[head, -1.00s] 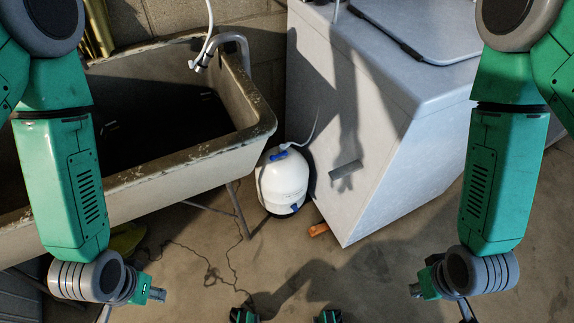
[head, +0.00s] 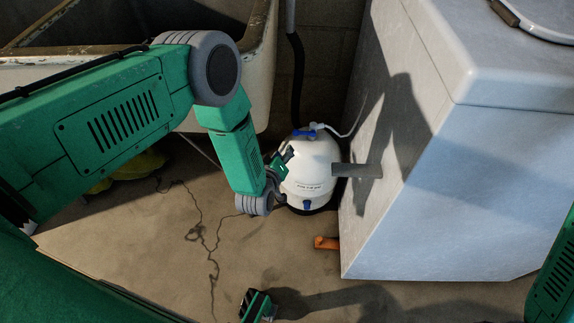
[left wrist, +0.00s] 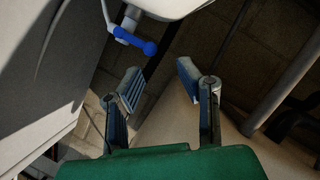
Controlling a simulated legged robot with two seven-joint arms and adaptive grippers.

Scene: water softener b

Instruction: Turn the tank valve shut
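The white tank (head: 318,170) stands upright on the floor between the sink and the big white cabinet. Its blue valve handle (head: 303,133) is at the top, with a white fitting and thin tube beside it. My left gripper (head: 284,157) is at the tank's left side, a little below the handle. In the left wrist view the blue handle (left wrist: 135,41) shows beyond the fingertips, with a gap to them. There my left gripper (left wrist: 160,78) has its two fingers spread with nothing between them.
The old sink (head: 262,60) is at upper left. An orange piece (head: 326,243) lies by the cabinet's base. A thin cord (head: 195,230) lies on the floor.

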